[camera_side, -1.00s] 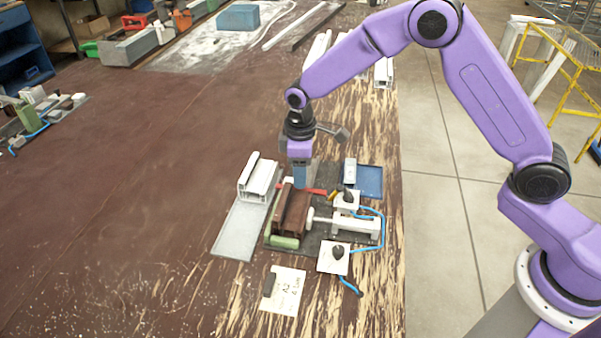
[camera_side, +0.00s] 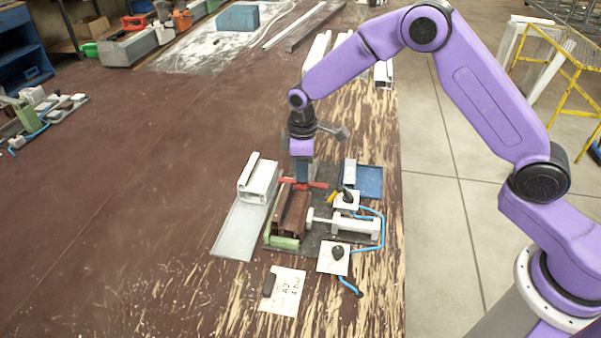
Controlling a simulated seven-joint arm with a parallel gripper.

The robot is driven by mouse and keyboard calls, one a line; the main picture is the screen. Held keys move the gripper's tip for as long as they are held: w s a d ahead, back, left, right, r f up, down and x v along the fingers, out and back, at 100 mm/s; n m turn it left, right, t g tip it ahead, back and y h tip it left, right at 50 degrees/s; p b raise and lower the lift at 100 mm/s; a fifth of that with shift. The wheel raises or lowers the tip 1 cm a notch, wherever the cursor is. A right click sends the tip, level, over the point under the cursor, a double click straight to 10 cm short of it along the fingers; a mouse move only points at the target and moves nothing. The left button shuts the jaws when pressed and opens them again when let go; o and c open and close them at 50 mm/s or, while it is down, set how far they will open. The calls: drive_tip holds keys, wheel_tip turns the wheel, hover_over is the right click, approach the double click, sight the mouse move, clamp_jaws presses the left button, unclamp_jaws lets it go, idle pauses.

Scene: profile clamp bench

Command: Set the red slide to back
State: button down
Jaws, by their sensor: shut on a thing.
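The red slide (camera_side: 317,184) is a low red bar behind the brown profile (camera_side: 291,213) on the dark clamp plate. My gripper (camera_side: 302,181) points straight down and is shut on the red slide near its middle. The fingertips hide part of the bar. The brown profile lies in the clamp, with a green block (camera_side: 284,243) at its front end and a white plunger (camera_side: 322,221) at its right side.
White profiles (camera_side: 258,178) stand on a grey strip at the left. A blue tray (camera_side: 370,182) is at the back right. Two white boxes with black knobs (camera_side: 334,258) and blue hoses lie at the right. A paper label (camera_side: 283,291) lies in front.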

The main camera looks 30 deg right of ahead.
drive_tip(key=w+d, duration=0.7)
drive_tip(key=shift+w+d, duration=0.3)
drive_tip(key=shift+d, duration=0.1)
drive_tip(key=c, duration=0.9)
unclamp_jaws()
drive_tip(key=shift+r, duration=0.1)
drive_tip(key=r, duration=1.7)
drive_tip(key=shift+s+a+r, duration=0.15)
drive_tip(key=shift+s+a, duration=0.15)
drive_tip(key=shift+s, duration=0.05)
